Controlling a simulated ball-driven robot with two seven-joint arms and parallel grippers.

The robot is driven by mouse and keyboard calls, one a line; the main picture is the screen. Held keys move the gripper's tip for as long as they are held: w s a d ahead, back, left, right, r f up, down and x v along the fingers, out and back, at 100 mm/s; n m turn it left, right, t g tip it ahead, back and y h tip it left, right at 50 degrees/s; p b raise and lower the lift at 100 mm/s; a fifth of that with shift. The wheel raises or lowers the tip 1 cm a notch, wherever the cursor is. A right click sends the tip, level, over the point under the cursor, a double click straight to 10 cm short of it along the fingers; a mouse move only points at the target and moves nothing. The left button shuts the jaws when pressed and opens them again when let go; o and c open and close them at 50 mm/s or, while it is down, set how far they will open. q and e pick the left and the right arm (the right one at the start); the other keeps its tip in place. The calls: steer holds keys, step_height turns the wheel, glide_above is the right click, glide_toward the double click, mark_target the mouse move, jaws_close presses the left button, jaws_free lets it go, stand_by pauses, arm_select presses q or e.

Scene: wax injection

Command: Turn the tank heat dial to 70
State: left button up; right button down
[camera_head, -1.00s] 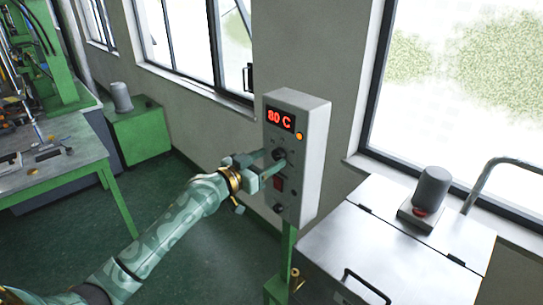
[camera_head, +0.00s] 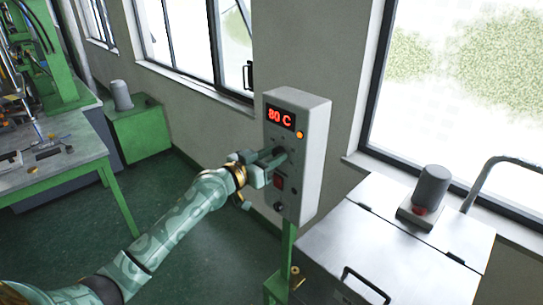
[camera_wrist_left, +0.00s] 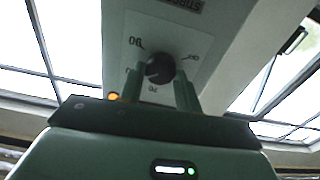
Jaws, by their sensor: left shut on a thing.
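The grey control box (camera_head: 312,165) stands on a green post, and its red display (camera_head: 281,117) reads 80 C. The dark heat dial (camera_head: 281,152) is on its front face below the display, largely covered by my gripper. In the left wrist view the round dial (camera_wrist_left: 160,68) sits on a pale scale plate (camera_wrist_left: 190,48) with printed numbers. My left gripper (camera_head: 276,160) is at the box face with its fingers on either side of the dial, shut on it. In the wrist view the fingers (camera_wrist_left: 160,84) flank the dial. My right gripper is out of view.
A red switch (camera_head: 279,182) and a black knob (camera_head: 279,207) sit below the dial. A steel tank (camera_head: 400,235) stands at right, a workbench (camera_head: 60,160) at left. Green floor between is clear.

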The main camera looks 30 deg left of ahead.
arm_select(q)
steer(key=n+p, duration=0.1)
steer(key=n, duration=0.1)
steer(key=shift+r+n, duration=0.1)
steer(key=shift+n, duration=0.2)
steer(key=n+p, duration=0.1)
steer(key=n, duration=0.1)
steer(key=shift+a+n, duration=0.1)
steer(key=shift+n, duration=0.2)
steer(key=n+p, duration=0.1)
steer(key=n, duration=0.1)
steer(key=shift+n, duration=2.1)
steer(key=o, duration=1)
steer(key=shift+w+a+f, duration=0.1)
steer(key=shift+f, duration=0.1)
steer(key=shift+c, duration=0.2)
